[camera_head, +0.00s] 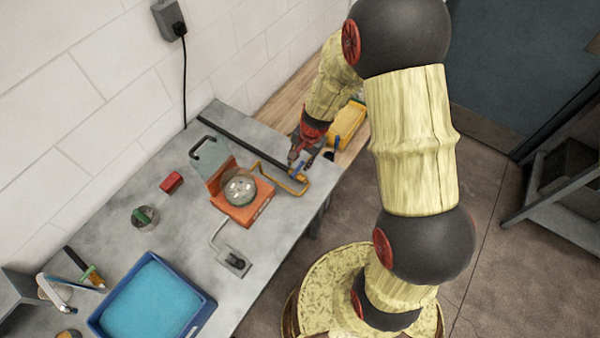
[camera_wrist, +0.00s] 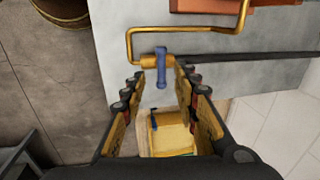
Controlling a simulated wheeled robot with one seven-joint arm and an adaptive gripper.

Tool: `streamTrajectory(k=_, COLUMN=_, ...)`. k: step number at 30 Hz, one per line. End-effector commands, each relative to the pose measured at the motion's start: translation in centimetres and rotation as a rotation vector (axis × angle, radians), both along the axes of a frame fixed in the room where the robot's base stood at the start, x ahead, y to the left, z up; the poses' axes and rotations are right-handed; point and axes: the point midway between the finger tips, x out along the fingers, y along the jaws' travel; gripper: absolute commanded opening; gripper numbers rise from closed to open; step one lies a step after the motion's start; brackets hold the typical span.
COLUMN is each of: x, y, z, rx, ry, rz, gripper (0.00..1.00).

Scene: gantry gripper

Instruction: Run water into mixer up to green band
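An orange mixer (camera_head: 252,212) with a round clear bowl (camera_head: 240,188) stands on the grey bench; its orange edge shows at the top of the wrist view (camera_wrist: 265,3). I cannot make out a green band on the bowl, nor any water running. A bent brass pipe (camera_wrist: 185,29) with a blue lever handle (camera_wrist: 161,68) lies beside the mixer; the handle also shows in the head view (camera_head: 298,173). My gripper (camera_wrist: 160,80) is open and empty. Its fingertips are on either side of the lever, which appears just beyond them, with no clear contact.
A yellow container (camera_head: 347,122) is beside the bench's far end. A lever switch (camera_head: 235,261) sits in front of the mixer. A red block (camera_head: 171,182), a jar with green (camera_head: 145,217) and a blue tray (camera_head: 195,322) stand on the left. Bare bench lies between them.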

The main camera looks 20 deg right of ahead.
Motion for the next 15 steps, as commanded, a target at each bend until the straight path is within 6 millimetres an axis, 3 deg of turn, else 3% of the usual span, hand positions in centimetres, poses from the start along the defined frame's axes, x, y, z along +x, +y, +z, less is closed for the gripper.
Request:
streamTrajectory(k=5, x=0.2, y=-0.1, z=-1.0, rx=-0.001, ry=-0.005, rz=-0.038, gripper=0.3)
streamTrajectory(k=15, x=1.0, y=0.5, z=-6.0, rx=-0.002, ry=-0.004, rz=-0.035, gripper=0.3)
